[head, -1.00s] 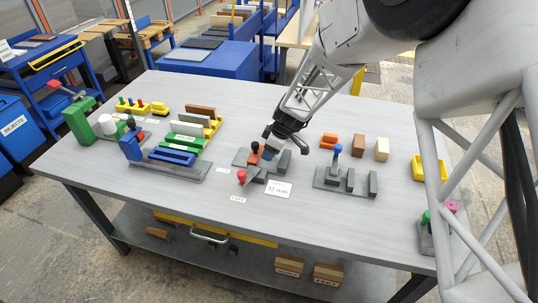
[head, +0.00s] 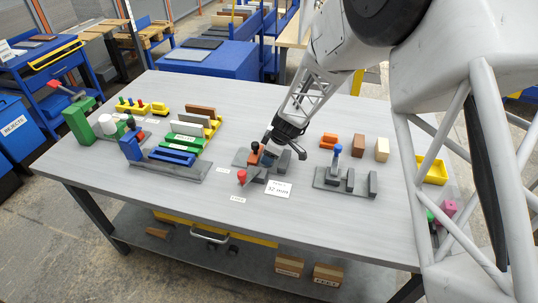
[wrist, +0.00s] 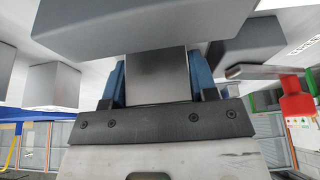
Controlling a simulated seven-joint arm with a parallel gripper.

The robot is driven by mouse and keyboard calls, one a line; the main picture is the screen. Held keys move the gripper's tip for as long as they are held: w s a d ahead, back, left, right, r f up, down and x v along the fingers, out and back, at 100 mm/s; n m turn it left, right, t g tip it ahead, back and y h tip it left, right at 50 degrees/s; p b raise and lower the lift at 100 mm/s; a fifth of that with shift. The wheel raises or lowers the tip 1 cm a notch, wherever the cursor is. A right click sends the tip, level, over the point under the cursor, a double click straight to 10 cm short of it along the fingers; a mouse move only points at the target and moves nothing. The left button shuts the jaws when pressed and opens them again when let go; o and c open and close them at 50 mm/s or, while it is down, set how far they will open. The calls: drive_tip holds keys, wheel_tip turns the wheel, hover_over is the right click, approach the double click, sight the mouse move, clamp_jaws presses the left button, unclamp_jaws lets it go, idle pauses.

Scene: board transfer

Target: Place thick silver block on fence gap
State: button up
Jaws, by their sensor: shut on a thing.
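My gripper (wrist: 158,72) is shut on a silver-grey block (wrist: 158,84), which sits between its two blue fingertips in the wrist view. In the head view, my gripper (head: 270,150) is low over the dark grey fixture in the middle of the table. The fixture carries a grey upright block (head: 284,161), an orange block (head: 254,155) and a red knob (head: 242,176). A large grey block (wrist: 150,22) fills the top of the wrist view close to the held block; I cannot tell whether they touch. The fence gap is largely hidden by my gripper.
A white "52 mm" card (head: 278,190) lies in front of the fixture. Another grey fixture (head: 330,182) with a blue knob stands to the right. Orange, brown and tan blocks (head: 358,145) stand behind right.

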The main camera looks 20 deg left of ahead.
drive_tip(key=shift+f, duration=0.15)
drive_tip(key=o, duration=1.1)
drive_tip(key=shift+o, duration=0.2)
drive_tip(key=v, duration=1.2)
idle(0.4)
